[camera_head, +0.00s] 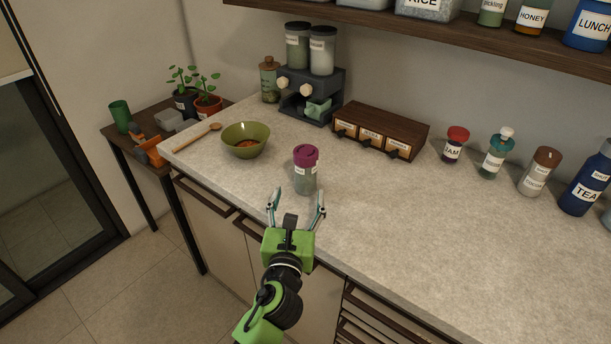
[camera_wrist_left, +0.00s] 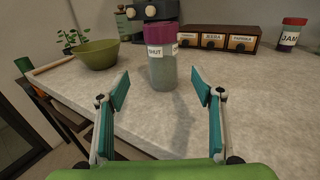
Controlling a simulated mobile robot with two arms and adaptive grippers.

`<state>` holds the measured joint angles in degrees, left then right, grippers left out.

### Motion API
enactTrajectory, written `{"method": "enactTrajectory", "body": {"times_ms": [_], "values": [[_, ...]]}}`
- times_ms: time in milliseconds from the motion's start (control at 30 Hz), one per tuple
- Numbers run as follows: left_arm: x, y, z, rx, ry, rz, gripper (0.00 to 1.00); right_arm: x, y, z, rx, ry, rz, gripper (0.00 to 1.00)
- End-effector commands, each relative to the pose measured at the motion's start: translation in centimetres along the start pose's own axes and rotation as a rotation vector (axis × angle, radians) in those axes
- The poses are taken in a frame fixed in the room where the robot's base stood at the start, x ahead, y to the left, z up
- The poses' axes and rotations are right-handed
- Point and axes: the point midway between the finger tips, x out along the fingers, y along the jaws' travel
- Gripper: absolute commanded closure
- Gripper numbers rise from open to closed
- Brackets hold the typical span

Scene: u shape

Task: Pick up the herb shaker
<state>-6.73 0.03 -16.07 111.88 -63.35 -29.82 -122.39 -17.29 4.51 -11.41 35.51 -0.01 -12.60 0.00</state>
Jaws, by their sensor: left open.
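The herb shaker (camera_head: 306,172), a clear jar with greenish contents and a purple lid, stands upright near the front edge of the counter. In the left wrist view the shaker (camera_wrist_left: 162,66) is centred just beyond the fingertips, with a white label on its upper side. My left gripper (camera_head: 297,203) is open and empty at the counter's front edge, in front of the shaker and apart from it. My right gripper is in neither view.
A green bowl (camera_head: 246,140) and a wooden spoon (camera_head: 197,137) lie left of the shaker. Behind it are a small drawer box (camera_head: 380,131) and a dark rack (camera_head: 311,93) with jars. A jam jar (camera_head: 455,145) and several bottles stand right. The counter (camera_head: 400,220) right of the shaker is clear.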

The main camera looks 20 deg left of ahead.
Motion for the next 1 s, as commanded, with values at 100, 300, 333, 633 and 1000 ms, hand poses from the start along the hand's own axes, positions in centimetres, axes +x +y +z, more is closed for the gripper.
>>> {"method": "enactTrajectory", "body": {"times_ms": [100, 300, 333, 633, 1000], "values": [[2.6, 0.0, 0.2, -0.001, -0.001, 0.002, 0.39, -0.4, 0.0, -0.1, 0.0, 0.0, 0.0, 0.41], [5.3, 0.0, 0.0, -0.003, 0.001, 0.002, 0.39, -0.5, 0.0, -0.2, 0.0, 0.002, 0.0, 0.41], [5.5, 0.0, 0.0, -0.003, 0.001, 0.002, 0.39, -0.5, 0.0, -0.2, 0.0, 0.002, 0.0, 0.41], [8.6, -0.5, -0.5, -0.007, 0.001, 0.002, 0.39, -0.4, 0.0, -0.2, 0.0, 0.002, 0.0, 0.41], [10.9, -0.4, -0.6, -0.005, 0.002, 0.001, 0.39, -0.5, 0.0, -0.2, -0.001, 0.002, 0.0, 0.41]]}}
